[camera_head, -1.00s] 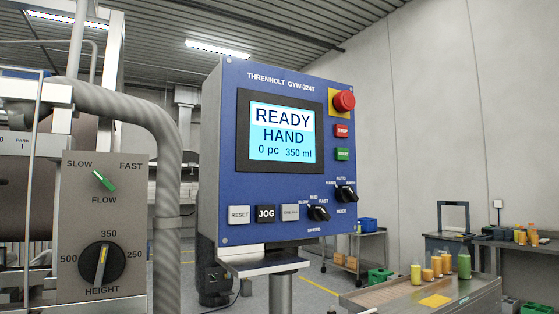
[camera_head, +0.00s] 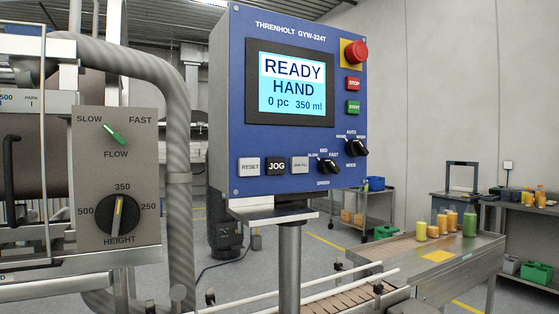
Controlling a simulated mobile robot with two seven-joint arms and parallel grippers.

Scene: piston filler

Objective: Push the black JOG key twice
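The black JOG key (camera_head: 276,166) is on the lower part of the blue control panel (camera_head: 215,120), between the white RESET key (camera_head: 249,166) and another pale key (camera_head: 300,165). Nothing covers it. The panel's screen (camera_head: 292,84) reads READY, HAND, 0 pc, 350 ml. Neither of my grippers is in the picture.
A grey plate (camera_head: 86,150) with FLOW and HEIGHT knobs stands at the left beside a thick ribbed hose (camera_head: 177,150). A conveyor (camera_head: 335,302) runs below the panel towards a metal table (camera_head: 395,245) with several bottles. A red mushroom button (camera_head: 356,51) sits at the panel's upper right.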

